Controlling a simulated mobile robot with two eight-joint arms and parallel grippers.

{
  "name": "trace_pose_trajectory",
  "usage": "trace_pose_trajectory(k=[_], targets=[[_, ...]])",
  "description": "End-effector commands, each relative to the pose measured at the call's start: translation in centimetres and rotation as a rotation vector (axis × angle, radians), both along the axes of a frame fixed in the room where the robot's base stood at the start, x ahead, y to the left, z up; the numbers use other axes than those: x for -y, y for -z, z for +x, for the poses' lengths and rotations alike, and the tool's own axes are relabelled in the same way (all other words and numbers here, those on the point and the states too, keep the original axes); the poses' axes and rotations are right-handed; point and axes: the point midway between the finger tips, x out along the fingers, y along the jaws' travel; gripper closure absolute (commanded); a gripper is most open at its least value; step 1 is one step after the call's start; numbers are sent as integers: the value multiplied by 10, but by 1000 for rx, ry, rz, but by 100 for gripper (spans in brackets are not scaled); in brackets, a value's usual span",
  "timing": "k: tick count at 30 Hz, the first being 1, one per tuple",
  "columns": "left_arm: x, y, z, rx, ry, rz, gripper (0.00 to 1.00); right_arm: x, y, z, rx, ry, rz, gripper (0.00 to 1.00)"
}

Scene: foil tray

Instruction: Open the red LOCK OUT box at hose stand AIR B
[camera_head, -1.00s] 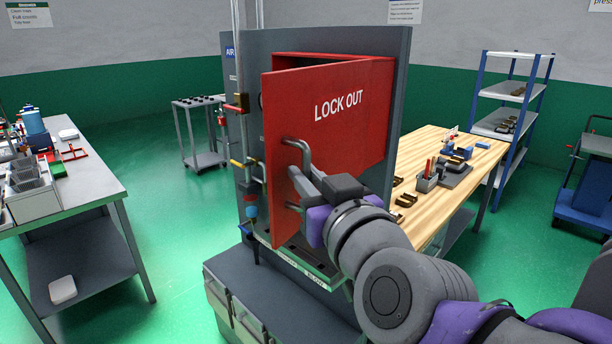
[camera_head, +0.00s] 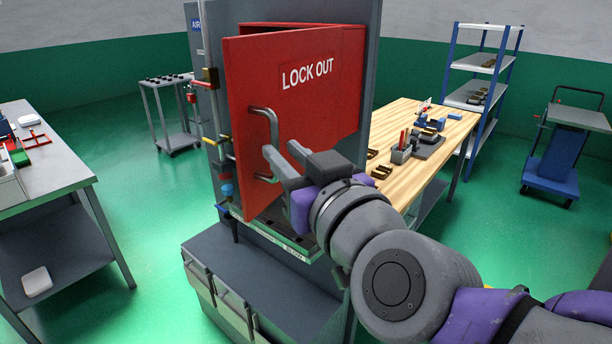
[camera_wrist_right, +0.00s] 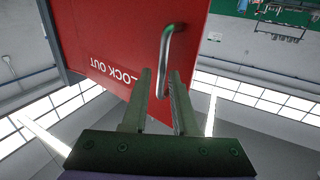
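The red LOCK OUT box (camera_head: 345,32) is on a grey panel (camera_head: 360,15) at the stand marked AIR. Its red door (camera_head: 300,105) stands ajar, swung out toward me, with a dark gap at the top edge. The door also shows upside down in the wrist view (camera_wrist_right: 100,40). A metal handle (camera_head: 272,125) is near the door's free edge. My right gripper (camera_head: 281,152) is just right of the handle, fingers apart. In the wrist view the handle (camera_wrist_right: 172,45) has its near end between or just beyond the open fingertips; contact cannot be told. My left gripper is out of view.
Valves and pipes (camera_head: 218,140) run along the panel's left edge. A grey cabinet (camera_head: 270,275) stands below. A wooden table (camera_head: 440,150) is behind at right, a steel bench (camera_head: 60,165) at left. Green floor is open between bench and stand.

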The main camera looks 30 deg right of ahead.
Motion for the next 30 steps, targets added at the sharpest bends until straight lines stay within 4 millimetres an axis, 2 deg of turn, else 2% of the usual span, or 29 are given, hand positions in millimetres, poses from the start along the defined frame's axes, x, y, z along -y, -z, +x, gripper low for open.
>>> trace_pose_trajectory(k=[3, 6, 12, 18, 30], targets=[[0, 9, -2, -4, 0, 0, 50, -1, 3, -29, -1, -4, 3, 73], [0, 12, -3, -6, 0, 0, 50, -2, 2, -46, -1, -5, 3, 73], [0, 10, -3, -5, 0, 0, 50, -3, -2, -65, 7, -6, 4, 73], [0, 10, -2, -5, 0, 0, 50, -1, 0, -73, 2, -2, 1, 73], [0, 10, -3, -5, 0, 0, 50, 0, 0, -74, 0, 1, 0, 73]])
